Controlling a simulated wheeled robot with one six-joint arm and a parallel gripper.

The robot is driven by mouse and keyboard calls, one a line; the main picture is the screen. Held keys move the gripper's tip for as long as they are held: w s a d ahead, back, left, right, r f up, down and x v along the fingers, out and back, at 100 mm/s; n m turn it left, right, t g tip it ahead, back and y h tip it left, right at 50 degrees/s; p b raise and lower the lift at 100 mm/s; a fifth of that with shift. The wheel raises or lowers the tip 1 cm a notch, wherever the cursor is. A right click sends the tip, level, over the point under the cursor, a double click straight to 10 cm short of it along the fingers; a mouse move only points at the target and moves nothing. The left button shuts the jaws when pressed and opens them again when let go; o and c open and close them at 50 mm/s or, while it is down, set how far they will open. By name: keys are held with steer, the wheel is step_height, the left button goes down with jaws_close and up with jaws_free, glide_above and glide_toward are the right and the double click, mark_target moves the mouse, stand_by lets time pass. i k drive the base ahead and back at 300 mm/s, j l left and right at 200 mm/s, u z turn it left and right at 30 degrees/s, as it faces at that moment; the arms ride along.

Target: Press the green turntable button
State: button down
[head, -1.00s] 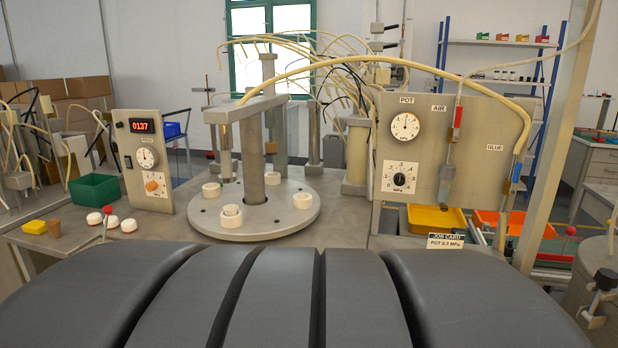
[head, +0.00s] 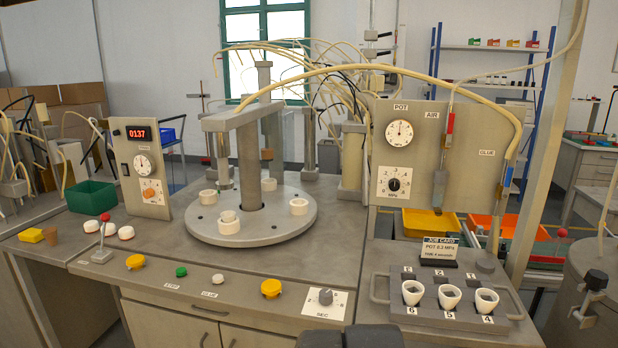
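The green button (head: 181,272) is a small round cap on the sloped front panel (head: 240,302) of the workbench, left of centre. It stands between a yellow button and a small white button, with small labels below that I cannot read surely. The round grey turntable (head: 270,236) stands behind it, with white rings around its rim. My gripper cannot be made out. Only dark blocks, parts of my own body, show at the bottom edge, right of and nearer than the green button. Nothing covers the green button.
Yellow buttons (head: 135,262) (head: 271,289) flank the green and white (head: 218,279) ones. A red-tipped lever (head: 104,238) stands at left, a SEC dial (head: 326,297) at right. A tray (head: 378,299) with white cups is farther right. The space above the front panel is clear.

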mark_target(180, 272)
steer(key=u, duration=1)
